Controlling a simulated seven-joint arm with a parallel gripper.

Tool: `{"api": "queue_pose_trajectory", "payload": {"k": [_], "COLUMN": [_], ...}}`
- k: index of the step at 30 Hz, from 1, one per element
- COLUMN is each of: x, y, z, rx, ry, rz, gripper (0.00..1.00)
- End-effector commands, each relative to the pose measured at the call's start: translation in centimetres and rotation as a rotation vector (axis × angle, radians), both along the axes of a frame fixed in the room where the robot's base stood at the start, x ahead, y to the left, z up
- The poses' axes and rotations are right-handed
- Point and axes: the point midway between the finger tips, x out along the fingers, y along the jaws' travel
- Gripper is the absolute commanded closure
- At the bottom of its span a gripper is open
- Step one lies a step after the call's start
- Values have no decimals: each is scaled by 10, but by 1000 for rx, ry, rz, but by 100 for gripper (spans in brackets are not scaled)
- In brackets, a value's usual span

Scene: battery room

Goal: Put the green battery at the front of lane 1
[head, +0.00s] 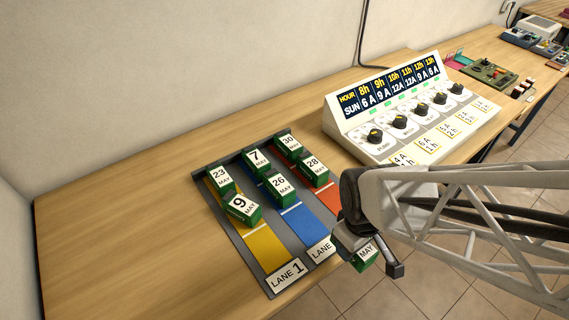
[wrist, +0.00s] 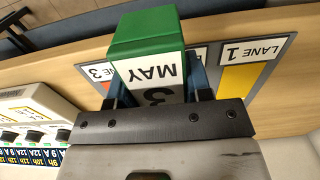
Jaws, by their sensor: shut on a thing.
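My gripper (head: 372,250) is shut on a green battery (head: 364,260) with a white label, off the near edge of the table, right of the lane signs. In the wrist view the battery (wrist: 147,38) sits between the fingers; its label reads MAY and a partly hidden number that looks like 3. Lane 1 (head: 263,247) is the yellow strip at the left of the grey rack. It holds a battery marked 23 MAY (head: 220,178) at the back and one marked 9 MAY (head: 241,207) before it, slightly askew. The yellow stretch toward the LANE 1 sign (head: 287,276) is bare.
The blue lane (head: 303,225) holds batteries 7 MAY (head: 257,159) and 26 MAY (head: 279,186). The red lane (head: 328,197) holds 30 MAY (head: 288,145) and 28 MAY (head: 313,167). A control panel with knobs (head: 405,120) stands right of the rack. The table left of the rack is clear.

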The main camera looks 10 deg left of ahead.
Motion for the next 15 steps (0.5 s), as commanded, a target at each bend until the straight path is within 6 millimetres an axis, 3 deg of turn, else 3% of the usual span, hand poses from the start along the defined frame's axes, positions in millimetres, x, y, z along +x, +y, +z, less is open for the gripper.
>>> {"api": "queue_pose_trajectory", "payload": {"k": [15], "x": [-37], "y": [37], "z": [3], "rx": [1], "ry": [-3], "rz": [5], "gripper": [98]}}
